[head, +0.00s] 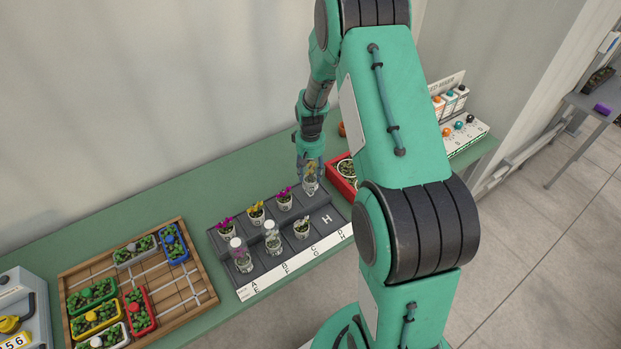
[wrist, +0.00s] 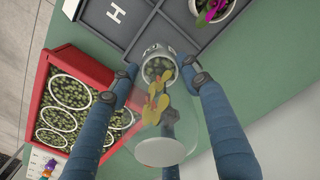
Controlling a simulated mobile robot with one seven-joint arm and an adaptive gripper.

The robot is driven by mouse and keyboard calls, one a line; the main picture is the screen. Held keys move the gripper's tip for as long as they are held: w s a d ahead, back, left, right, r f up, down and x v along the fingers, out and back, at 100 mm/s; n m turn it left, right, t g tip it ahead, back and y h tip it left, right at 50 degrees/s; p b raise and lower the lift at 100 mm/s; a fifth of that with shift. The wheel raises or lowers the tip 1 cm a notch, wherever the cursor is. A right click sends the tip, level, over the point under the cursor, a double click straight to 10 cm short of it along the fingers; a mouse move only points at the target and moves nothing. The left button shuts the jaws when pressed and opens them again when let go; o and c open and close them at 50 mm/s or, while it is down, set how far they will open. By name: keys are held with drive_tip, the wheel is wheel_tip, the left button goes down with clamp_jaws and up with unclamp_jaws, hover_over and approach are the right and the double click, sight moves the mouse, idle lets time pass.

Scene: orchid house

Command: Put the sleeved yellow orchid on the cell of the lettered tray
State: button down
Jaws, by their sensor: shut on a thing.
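The sleeved yellow orchid (head: 311,184) is in a clear sleeve. It also shows in the wrist view (wrist: 158,103), yellow blooms toward the camera and pot beyond. My gripper (wrist: 160,72) is shut on it, one finger on each side. In the head view my gripper (head: 309,166) is at the back right corner of the lettered tray (head: 327,234). The orchid's pot overlaps the back right cell there; I cannot tell whether it touches. The dark grey tray has a white letter strip along its front. The front right cell, marked H, is bare.
Several potted orchids fill other cells, including a magenta one (head: 285,200) beside the held pot and a sleeved one (head: 241,255) front left. A red crate (wrist: 60,72) of small pots stands close right of the tray. A wooden tray (head: 186,291) lies left.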

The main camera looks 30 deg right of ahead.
sight(310, 178)
drive_tip(key=shift+f, duration=1.65)
drive_tip(key=shift+f, duration=0.15)
drive_tip(key=c, duration=0.9)
unclamp_jaws()
wheel_tip(310, 178, up, 12)
drive_tip(key=shift+r, duration=0.15)
